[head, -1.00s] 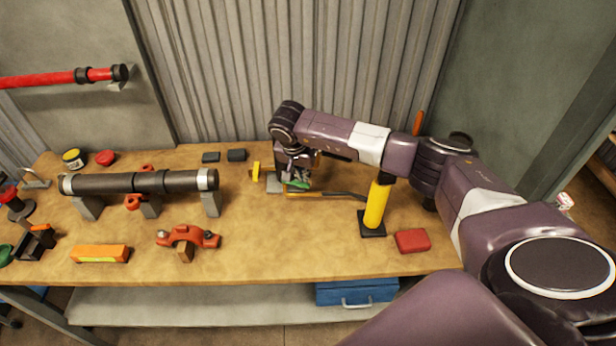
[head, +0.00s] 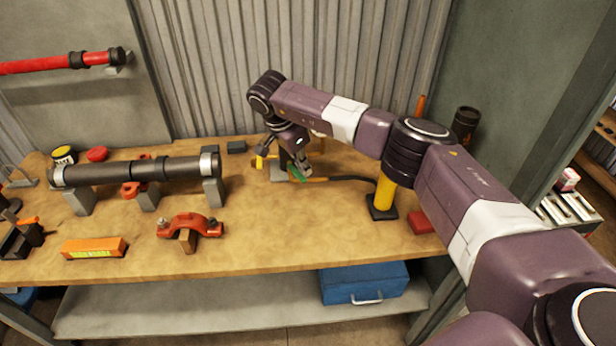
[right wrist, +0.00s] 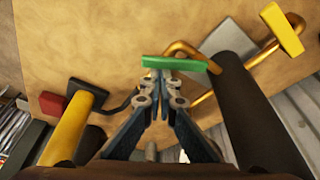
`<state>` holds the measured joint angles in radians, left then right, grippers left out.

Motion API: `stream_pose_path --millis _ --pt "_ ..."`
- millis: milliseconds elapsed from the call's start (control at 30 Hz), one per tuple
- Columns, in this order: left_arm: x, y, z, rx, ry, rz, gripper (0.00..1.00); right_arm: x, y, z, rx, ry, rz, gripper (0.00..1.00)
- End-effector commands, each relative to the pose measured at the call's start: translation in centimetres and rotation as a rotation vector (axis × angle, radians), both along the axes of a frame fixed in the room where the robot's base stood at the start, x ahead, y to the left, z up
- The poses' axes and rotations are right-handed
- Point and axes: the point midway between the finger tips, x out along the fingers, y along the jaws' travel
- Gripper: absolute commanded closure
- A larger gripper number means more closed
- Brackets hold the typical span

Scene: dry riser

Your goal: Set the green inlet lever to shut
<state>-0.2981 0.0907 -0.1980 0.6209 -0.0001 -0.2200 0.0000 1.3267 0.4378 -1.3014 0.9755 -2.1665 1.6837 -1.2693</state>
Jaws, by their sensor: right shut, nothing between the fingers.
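The green lever (head: 297,176) is at the brass pipework near the back middle of the bench. In the right wrist view the green lever (right wrist: 174,64) is a flat bar lying crosswise just beyond my fingertips. My right gripper (head: 303,168) is shut and empty, with its tips at the lever; in the right wrist view the shut fingertips (right wrist: 163,76) seem to touch or nearly touch the lever's near edge. The lever's pivot is partly hidden by my gripper. My left gripper is out of view.
A yellow handle (head: 259,163) sits left of the green lever. A yellow upright cylinder (head: 384,192) on a dark base stands to the right, below my arm. A dark pipe (head: 130,172) on supports lies left.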

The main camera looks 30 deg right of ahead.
Motion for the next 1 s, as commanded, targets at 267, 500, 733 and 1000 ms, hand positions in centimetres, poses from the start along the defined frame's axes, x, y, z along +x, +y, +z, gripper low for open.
stream_pose_path --millis 267,500,733,1000 --pt "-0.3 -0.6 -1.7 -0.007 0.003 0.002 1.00 -0.1 0.5 -0.1 0.000 -0.001 -0.196 1.00" --pt "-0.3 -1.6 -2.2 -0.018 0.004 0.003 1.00 -0.1 1.3 -0.1 0.000 -0.001 -0.192 1.00" --pt "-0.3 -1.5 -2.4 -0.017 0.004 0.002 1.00 -0.1 1.8 -0.1 0.001 0.001 -0.190 1.00" --pt "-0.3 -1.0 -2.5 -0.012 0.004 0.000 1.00 -0.1 2.1 0.0 0.003 0.000 -0.188 1.00"
